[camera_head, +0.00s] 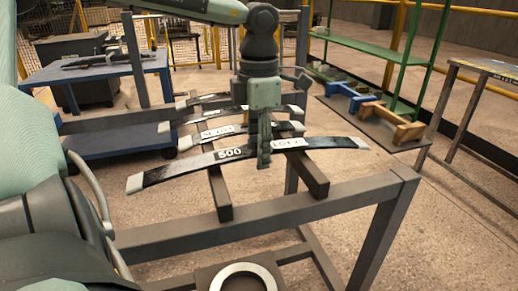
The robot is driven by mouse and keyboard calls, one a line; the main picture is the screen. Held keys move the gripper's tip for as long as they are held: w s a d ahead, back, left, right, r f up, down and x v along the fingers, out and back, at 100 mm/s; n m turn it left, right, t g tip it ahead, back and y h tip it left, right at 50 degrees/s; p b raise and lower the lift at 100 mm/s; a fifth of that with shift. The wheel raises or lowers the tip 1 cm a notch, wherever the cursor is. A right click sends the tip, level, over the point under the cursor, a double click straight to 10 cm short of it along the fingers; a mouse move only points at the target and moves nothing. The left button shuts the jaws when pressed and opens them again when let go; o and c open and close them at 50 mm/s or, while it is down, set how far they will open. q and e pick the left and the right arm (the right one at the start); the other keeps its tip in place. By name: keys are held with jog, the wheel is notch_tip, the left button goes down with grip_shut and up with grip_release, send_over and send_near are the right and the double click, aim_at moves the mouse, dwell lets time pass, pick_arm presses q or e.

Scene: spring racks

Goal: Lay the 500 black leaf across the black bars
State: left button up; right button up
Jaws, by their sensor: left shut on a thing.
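The 500 black leaf (190,168) is a long, dark, slightly arched strip with pale ends, white "500" lettering and a second white label. My left gripper (264,158) points down and is shut on its middle, between the two labels. The leaf spans over the two dark bars (221,202) of the grey rack; the right-hand bar (313,180) shows in front of it. I cannot tell whether the leaf touches the bars. Several similar leaves (205,136) lie across the bars behind it, partly hidden by my gripper. My right gripper is not in view.
The rack's grey front rail (270,213) runs below the leaf, with a pale ring (243,278) lower down. A blue table (95,68) stands at back left. A green shelf (375,50) and a low board with blue and wooden blocks (395,122) stand at right.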

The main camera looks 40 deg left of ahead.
pick_arm(q)
jog(key=shift+f+b, duration=0.7)
jog(key=o, duration=1.2)
jog(key=shift+o, duration=0.9)
notch_tip(320, 180, up, 12)
